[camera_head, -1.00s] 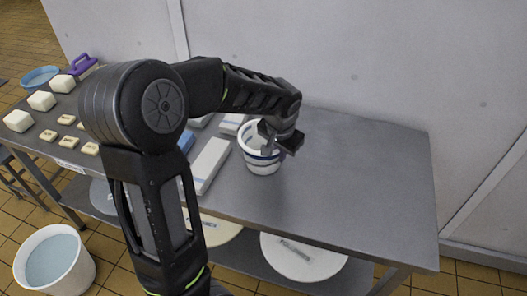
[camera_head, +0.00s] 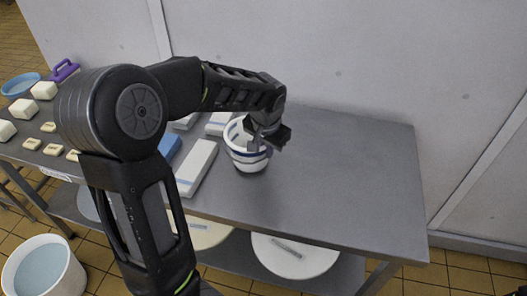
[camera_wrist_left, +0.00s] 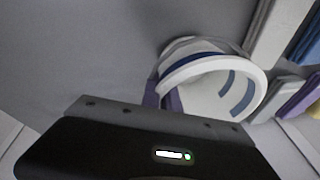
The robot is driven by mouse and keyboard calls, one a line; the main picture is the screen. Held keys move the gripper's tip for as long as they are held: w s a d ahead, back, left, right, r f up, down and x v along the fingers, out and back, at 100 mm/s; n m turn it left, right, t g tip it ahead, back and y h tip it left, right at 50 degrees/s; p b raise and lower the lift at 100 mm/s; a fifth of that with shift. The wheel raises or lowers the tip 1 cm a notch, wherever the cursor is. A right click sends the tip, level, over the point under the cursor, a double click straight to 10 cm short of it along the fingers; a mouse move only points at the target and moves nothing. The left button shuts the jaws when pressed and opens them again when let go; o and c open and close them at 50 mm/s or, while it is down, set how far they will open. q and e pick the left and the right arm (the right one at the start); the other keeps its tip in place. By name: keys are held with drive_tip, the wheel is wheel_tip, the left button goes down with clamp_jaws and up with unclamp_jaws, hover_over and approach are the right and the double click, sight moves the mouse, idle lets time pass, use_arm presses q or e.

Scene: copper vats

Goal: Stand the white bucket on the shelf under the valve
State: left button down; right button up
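A small white bucket (camera_head: 240,152) with blue bands stands upright on the grey metal table (camera_head: 340,170). It also shows in the left wrist view (camera_wrist_left: 190,72), where I look partly into its mouth. My left gripper (camera_head: 268,137) is at the right side of the bucket's rim, one finger over the mouth and the other outside. The fingers look apart, with the rim between them; whether they touch it is unclear. My right gripper is in no view. No valve shows, and I cannot identify the shelf under it.
White and blue slabs (camera_head: 197,167) lie just left of the bucket. Pale blocks and a blue basin (camera_head: 20,86) are at the far left. A larger pail (camera_head: 62,262) stands on the floor. A lower shelf (camera_head: 345,272) holds round white lids. The table's right side is clear.

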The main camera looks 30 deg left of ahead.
use_arm(q)
wheel_tip(320, 180, up, 9)
idle(0.3)
idle(0.8)
